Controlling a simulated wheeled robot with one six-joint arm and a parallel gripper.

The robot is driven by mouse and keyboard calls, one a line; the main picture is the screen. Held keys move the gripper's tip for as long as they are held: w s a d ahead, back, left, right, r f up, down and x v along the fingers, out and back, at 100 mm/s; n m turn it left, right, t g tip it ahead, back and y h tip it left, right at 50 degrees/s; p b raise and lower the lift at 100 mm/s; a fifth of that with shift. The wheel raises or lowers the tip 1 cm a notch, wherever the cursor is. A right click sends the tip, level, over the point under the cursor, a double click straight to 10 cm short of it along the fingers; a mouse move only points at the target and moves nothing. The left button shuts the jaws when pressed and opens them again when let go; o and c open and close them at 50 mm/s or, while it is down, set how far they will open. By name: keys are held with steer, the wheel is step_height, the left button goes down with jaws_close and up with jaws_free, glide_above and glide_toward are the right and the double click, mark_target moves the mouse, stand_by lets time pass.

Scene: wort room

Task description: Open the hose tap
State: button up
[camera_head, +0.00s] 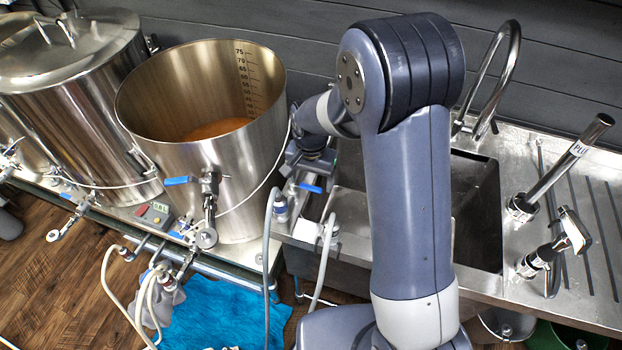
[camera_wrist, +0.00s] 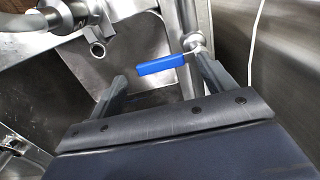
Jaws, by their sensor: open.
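A tap with a blue lever (camera_head: 309,188) sits at the sink's left edge in the head view, just below my gripper (camera_head: 308,165). White hoses hang beside it. In the wrist view the blue lever (camera_wrist: 160,65) lies crosswise, beyond and between the two fingertips of my gripper (camera_wrist: 160,74). The lever's right end meets a metal valve body (camera_wrist: 195,43) close to the right finger. My gripper is open and holds nothing. Whether a finger touches the valve, I cannot tell. In the head view my arm hides part of the area around the tap.
A large open kettle (camera_head: 215,130) with its own blue-handled valve (camera_head: 208,185) stands left of my gripper. A steel sink (camera_head: 476,215) with a curved faucet (camera_head: 500,65) lies to the right.

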steer(key=shift+f, duration=0.7)
steer(key=shift+c, duration=0.5)
steer(key=c, duration=1.3)
